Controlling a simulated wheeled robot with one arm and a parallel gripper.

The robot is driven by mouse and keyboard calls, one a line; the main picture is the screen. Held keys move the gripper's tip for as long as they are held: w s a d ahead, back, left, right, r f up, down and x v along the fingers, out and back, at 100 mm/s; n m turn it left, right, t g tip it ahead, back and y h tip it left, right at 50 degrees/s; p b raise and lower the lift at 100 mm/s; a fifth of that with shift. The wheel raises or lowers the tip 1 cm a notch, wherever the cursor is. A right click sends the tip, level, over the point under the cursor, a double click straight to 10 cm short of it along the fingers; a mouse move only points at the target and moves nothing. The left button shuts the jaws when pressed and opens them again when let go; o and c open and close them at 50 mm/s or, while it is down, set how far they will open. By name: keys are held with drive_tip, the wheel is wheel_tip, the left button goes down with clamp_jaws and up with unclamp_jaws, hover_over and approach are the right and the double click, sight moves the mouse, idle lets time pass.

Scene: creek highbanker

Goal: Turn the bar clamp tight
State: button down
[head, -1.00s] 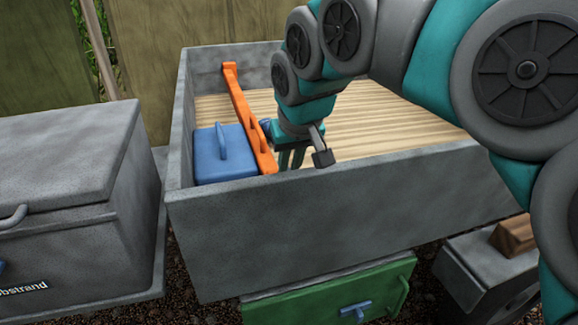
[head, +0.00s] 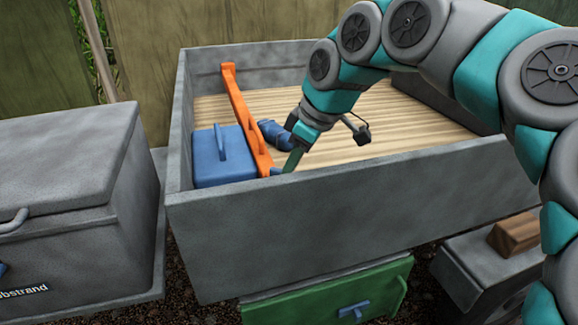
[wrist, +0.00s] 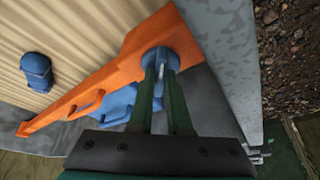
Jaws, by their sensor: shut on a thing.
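The long orange bar (head: 243,113), apparently the bar clamp, runs from the back wall of the grey bed to its near wall. It also shows in the wrist view (wrist: 100,92). At its near end is a round blue knob (wrist: 172,55), mostly tucked behind the bed wall in the head view. My gripper (wrist: 160,72) is shut on the blue knob, with one finger on each side of a light-coloured part of it. In the head view my gripper (head: 286,168) slants down-left to the near end of the bar.
A blue box with a handle (head: 222,165) sits left of the bar. A blue cylindrical piece (head: 274,134) lies right of it on the ribbed floor. The grey bed wall (head: 330,215) stands close to my gripper. A grey lidded chest (head: 65,165) is left; a green drawer (head: 320,288) is below.

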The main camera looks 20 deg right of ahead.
drive_tip(key=n, duration=0.2)
drive_tip(key=n+g+y, duration=0.1)
drive_tip(key=n, duration=0.1)
drive_tip(key=shift+w+r+n+p, duration=0.1)
drive_tip(key=shift+w+n+p, duration=0.1)
drive_tip(key=shift+n+p, duration=0.15)
drive_tip(key=shift+n+g, duration=0.8)
drive_tip(key=shift+n, duration=1.05)
drive_tip(key=c, duration=0.9)
unclamp_jaws()
drive_tip(key=shift+o, duration=0.2)
